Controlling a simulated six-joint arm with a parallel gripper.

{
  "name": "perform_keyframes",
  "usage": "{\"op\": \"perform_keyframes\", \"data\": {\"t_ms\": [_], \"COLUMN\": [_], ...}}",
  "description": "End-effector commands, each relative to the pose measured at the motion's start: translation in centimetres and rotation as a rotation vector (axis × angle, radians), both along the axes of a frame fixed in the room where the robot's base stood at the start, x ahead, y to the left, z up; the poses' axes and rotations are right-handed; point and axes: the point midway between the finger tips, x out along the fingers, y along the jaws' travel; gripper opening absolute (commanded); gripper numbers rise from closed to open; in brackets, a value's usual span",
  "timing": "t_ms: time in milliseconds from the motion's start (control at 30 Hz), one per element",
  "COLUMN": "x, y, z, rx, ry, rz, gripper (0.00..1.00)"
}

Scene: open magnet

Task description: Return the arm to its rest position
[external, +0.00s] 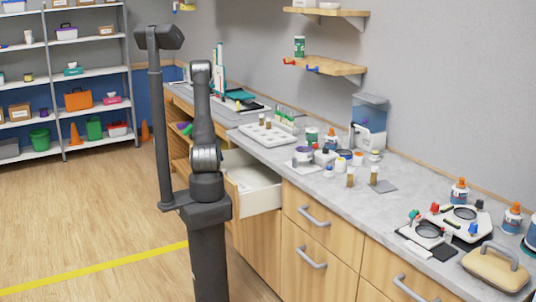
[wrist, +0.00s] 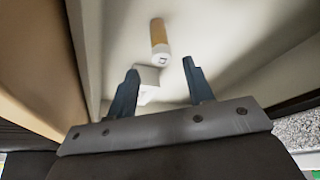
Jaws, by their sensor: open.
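My gripper (wrist: 160,92) shows in the wrist view with its two fingers apart and nothing held between them. It points down into an open drawer (wrist: 215,30). A small bottle (wrist: 159,38), amber with a white part, lies in the drawer beyond the fingertips. A white block-like object (wrist: 147,80) lies just below it, partly between the fingers in the picture. In the external view my arm stands in front of the open drawer (external: 262,196), and my gripper is hidden there.
The counter (external: 400,180) right of the drawer holds bottles, jars and dishes. Closed drawers (external: 318,225) lie below it. Shelves (external: 65,75) stand at the back left. The floor (external: 90,210) left of my arm is clear.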

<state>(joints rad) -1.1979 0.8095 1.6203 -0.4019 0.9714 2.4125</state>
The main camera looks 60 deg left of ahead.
Motion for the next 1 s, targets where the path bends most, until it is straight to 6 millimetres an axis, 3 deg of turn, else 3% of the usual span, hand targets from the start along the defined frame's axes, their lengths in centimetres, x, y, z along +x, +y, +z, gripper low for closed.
{"op": "perform_keyframes", "data": {"t_ms": [200, 567, 767, 1000], "x": [-0.2, -0.1, 0.6, 1.6], "y": [0.3, 0.1, -0.8, -2.4], "z": [0.9, 0.3, -2.3, -6.8], "rx": [0.000, -0.002, -0.004, -0.004], "ry": [0.000, 0.001, 0.002, 0.002], "rz": [0.000, -0.001, -0.002, -0.003], "gripper": [0.47, 0.47, 0.47, 0.47]}}
